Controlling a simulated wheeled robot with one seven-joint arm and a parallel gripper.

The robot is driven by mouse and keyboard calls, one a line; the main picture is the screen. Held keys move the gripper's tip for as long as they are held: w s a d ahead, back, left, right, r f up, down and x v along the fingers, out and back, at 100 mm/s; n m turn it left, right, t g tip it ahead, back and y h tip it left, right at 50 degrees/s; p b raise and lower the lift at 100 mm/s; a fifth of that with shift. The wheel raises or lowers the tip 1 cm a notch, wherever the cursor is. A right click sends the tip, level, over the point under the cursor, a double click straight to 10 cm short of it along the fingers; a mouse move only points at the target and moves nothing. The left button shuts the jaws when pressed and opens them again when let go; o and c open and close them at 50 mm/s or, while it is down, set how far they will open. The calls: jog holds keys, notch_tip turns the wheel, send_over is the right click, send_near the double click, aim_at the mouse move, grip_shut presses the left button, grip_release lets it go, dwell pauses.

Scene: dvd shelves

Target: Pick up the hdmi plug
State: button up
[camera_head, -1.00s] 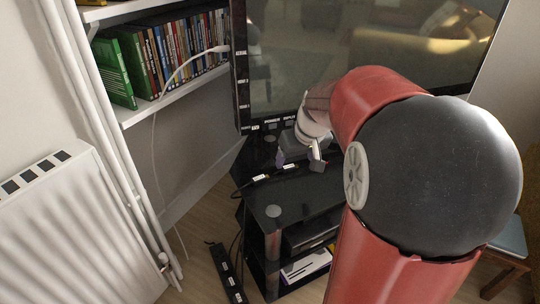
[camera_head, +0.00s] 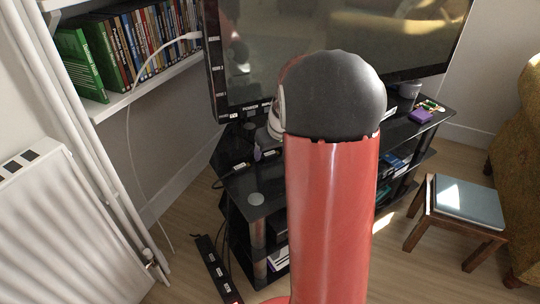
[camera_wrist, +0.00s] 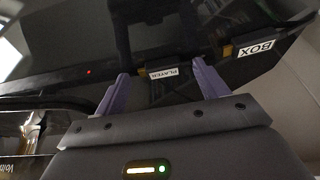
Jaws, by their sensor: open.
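In the wrist view a black plug with a gold tip and a white PLAYER label (camera_wrist: 163,72) lies between the two purple fingertips of my gripper (camera_wrist: 160,69). The fingers are spread on either side of it. I cannot tell whether either touches it. In the head view a small labelled plug (camera_head: 240,167) shows on the black glass stand (camera_head: 238,188). My arm hides most of my gripper there, leaving a purple finger visible.
A large TV (camera_head: 245,60) rises behind the stand. A white cable (camera_head: 160,62) hangs from the DVD shelf (camera_head: 120,102) at left. A black power strip (camera_head: 215,265) lies on the floor. A purple box (camera_head: 420,116) is on the stand's right end, near a stool (camera_head: 468,200).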

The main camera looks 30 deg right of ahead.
jog(key=c, duration=1)
jog(key=shift+c, duration=0.2)
jog(key=shift+r, duration=0.1)
